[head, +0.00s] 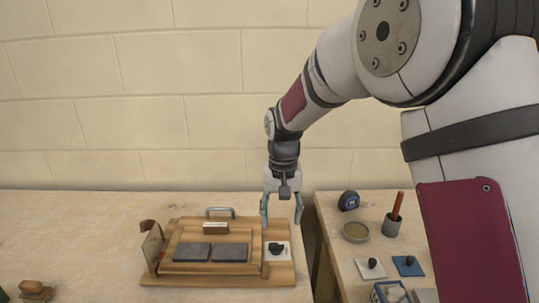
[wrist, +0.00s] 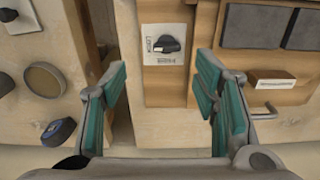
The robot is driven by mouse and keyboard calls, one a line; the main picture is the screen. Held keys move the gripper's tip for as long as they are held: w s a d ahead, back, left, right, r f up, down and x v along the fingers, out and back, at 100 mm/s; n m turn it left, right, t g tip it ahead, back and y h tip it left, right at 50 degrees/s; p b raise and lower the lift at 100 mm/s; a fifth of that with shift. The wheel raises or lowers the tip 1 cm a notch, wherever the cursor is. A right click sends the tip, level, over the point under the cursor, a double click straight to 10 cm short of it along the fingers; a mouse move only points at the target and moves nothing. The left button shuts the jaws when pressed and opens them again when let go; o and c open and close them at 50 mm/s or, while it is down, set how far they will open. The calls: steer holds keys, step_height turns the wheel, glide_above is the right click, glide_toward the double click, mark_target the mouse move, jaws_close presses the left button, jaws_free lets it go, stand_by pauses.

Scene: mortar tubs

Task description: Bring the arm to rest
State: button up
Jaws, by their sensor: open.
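My gripper (head: 283,209) hangs from my arm above the right end of a wooden board (head: 217,280). Its two fingers are apart with nothing between them. In the wrist view my gripper (wrist: 162,95) shows its teal finger pads well spread. Beyond the fingertips is a white plate with a black knob (wrist: 168,45), fixed on the board; the knob also shows in the head view (head: 276,248). The fingers do not appear to touch it.
Two grey slabs (head: 212,252), a metal handle (head: 219,210) and an upright wooden piece (head: 153,246) are on the board. Across a gap, the right table holds a tape measure (head: 348,201), a round dish (head: 356,232), a grey cup (head: 391,225) and switch plates (head: 408,265). A stamp-like block (head: 36,290) lies front left.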

steer(key=s+d+r+t+p, duration=0.1)
steer(key=s+d+r, duration=0.4)
steer(key=s+r, duration=0.2)
steer(key=s+d+r+t, duration=0.1)
steer(key=s+d+r, duration=0.4)
steer(key=s+r, duration=0.2)
steer(key=s+d+t, duration=0.1)
steer(key=s+d, duration=0.1)
steer(key=s, duration=0.7)
steer(key=s+d+r+t+p, duration=0.1)
steer(key=s+d, duration=0.2)
steer(key=s, duration=0.6)
steer(key=shift+s+d, duration=0.15)
steer(key=shift+d, duration=0.15)
